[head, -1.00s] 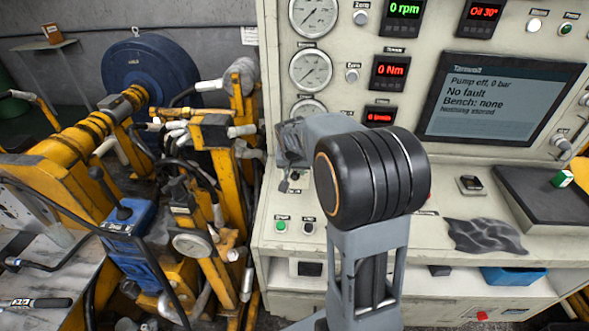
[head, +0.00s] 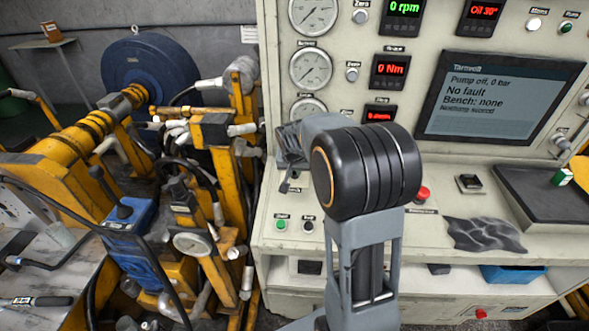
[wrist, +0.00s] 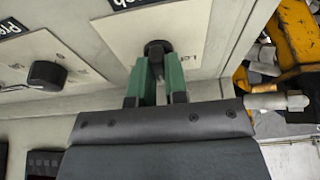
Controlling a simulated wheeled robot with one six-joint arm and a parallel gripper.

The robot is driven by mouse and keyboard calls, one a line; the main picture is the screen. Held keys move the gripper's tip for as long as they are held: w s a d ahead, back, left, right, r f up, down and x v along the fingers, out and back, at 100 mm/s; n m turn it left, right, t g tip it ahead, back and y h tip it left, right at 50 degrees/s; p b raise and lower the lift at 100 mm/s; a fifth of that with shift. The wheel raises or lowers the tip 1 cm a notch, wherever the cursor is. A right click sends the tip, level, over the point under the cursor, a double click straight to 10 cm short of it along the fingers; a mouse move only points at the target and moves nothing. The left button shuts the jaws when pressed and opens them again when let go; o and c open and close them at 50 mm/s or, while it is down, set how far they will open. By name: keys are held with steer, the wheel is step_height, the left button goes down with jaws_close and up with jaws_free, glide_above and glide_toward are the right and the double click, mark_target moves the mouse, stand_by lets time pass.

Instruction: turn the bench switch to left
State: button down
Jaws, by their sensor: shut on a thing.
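The bench switch (wrist: 158,48) is a small black knob on a pale plate of the console, at the upper middle of the wrist view. My gripper (wrist: 157,65) has green fingers that are shut on this knob. The plate's label is only partly in view, and the knob's pointer direction cannot be made out. In the head view my arm hides the switch and the fingers; only the grey wrist part (head: 292,138) shows against the console front.
A second black knob (wrist: 47,74) sits on a neighbouring plate. The console screen (head: 497,98) reads "Pump off, 0 bar", "No fault" and "Bench: none". A red button (head: 422,194) and a grey cloth (head: 484,235) are on the ledge. Yellow machinery (head: 215,165) stands close at the left.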

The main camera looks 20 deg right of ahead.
stand_by(0.3)
steer(key=n+y, duration=0.1)
steer(key=n, duration=0.3)
steer(key=shift+n, duration=0.4)
steer(key=shift+n+y+b, duration=0.5)
steer(key=shift+n+b, duration=0.4)
steer(key=shift+n, duration=1.1)
steer(key=c, duration=1.1)
jaws_free()
steer(key=shift+c, duration=0.2)
steer(key=b+v, duration=0.1)
steer(key=v, duration=1.3)
steer(key=shift+d+f, duration=0.1)
steer(key=shift+f, duration=0.05)
